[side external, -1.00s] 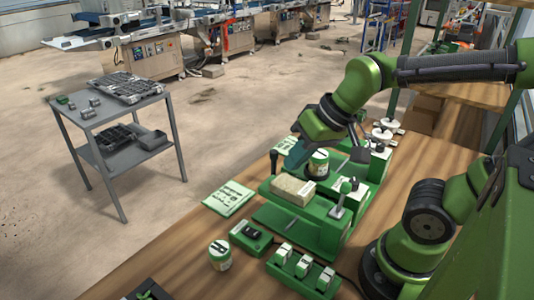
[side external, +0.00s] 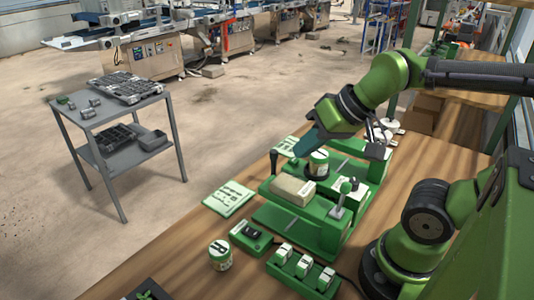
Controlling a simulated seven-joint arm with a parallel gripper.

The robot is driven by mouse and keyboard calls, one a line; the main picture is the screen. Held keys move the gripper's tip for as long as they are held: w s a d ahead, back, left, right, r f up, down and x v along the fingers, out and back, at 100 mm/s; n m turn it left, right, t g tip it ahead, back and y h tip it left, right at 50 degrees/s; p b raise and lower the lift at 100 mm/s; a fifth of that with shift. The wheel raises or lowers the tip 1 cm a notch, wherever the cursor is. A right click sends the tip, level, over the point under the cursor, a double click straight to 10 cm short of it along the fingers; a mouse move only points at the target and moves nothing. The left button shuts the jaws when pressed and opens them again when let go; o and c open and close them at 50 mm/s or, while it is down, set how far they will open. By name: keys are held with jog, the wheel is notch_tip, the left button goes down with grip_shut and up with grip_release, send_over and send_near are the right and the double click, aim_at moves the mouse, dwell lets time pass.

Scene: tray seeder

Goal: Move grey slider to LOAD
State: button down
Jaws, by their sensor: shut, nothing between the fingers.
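The green seeder (side external: 328,232) stands on the wooden bench, with a beige block (side external: 292,190) on its top. A small grey upright handle (side external: 338,205) rises at its front right; I cannot tell whether this is the grey slider, and no LOAD marking is readable. A black-knobbed lever (side external: 274,160) stands at its left end.
In front are a green switch box (side external: 251,237), a labelled jar (side external: 220,255) and a green rack (side external: 300,268) with several white-topped pieces. A printed card (side external: 229,198) lies to the left. A grey cart (side external: 120,120) stands apart on the floor.

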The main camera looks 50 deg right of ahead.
jog(key=c, duration=1.7)
grip_release()
jog(key=shift+o, duration=1.3)
jog(key=shift+w+f, duration=0.1)
jog(key=shift+f, duration=0.3)
jog(key=o, duration=0.5)
jog(key=w+d, duration=0.1)
jog(key=w+d+g, duration=0.1)
jog(key=w, duration=0.1)
jog(key=w+d+m+g, duration=0.1)
jog(key=w, duration=0.1)
jog(key=shift+w+r, duration=0.2)
jog(key=shift+w, duration=0.05)
jog(key=shift+o, duration=0.2)
notch_tip(320, 180, up, 2)
jog(key=m+g+h, duration=0.2)
jog(key=m+g, duration=0.2)
jog(key=g, duration=0.1)
send_over(274, 151)
notch_tip(274, 151, down, 16)
jog(key=shift+f, duration=0.15)
grip_shut()
